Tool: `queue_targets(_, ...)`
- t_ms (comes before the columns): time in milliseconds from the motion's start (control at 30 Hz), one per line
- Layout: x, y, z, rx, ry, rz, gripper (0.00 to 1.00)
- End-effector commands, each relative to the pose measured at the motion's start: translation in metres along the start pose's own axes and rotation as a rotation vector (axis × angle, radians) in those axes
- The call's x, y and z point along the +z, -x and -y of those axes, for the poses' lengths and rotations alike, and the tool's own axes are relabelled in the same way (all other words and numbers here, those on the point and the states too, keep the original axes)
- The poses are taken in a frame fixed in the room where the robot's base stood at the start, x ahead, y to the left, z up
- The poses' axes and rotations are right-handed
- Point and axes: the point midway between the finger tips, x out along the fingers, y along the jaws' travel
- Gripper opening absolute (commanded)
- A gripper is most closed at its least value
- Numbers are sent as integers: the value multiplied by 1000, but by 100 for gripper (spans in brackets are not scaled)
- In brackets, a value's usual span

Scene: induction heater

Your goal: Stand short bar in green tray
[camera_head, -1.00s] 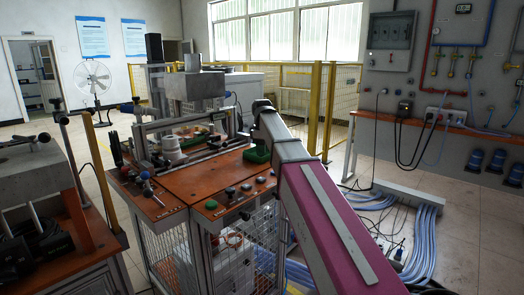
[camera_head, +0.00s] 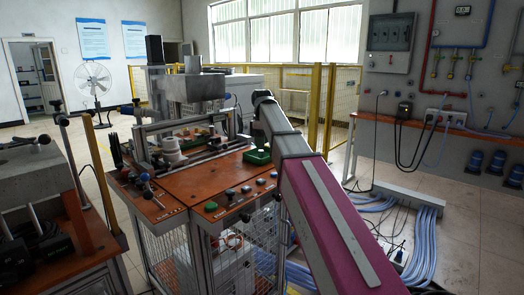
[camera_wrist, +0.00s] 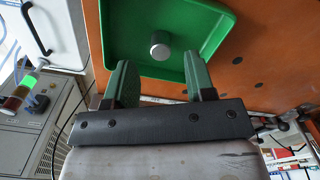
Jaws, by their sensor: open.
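The green tray (camera_wrist: 118,26) lies on the orange tabletop and fills the upper middle of the wrist view. It also shows in the head view (camera_head: 257,157), partly hidden behind my arm. The short bar (camera_wrist: 159,48) is a small silver cylinder with its round end face visible. It appears to stand upright on the tray floor. My gripper (camera_wrist: 159,68) is open, with its two green fingers apart and nothing between them. The bar is just beyond the fingertips, roughly centred between them, and apart from both. In the head view my gripper is hidden behind the arm.
The orange workbench (camera_head: 165,205) carries buttons and fixtures left of the tray. A grey block-shaped machine head (camera_head: 195,88) rises behind it. In the wrist view a white box with a black handle (camera_wrist: 42,30) is at the upper left. Yellow fencing (camera_head: 328,100) stands behind.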

Motion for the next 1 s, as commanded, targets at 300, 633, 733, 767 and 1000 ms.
queue_targets(300, -1, 58, -1, 1, 0, 0, 50)
queue_targets(633, 0, 75, 0, 0, 0, 0, 50)
queue_targets(733, 0, 75, 0, -1, 0, 0, 50)
queue_targets(767, 0, 75, 0, -1, 0, 0, 50)
queue_targets(1000, 0, 75, 0, 0, 0, 0, 50)
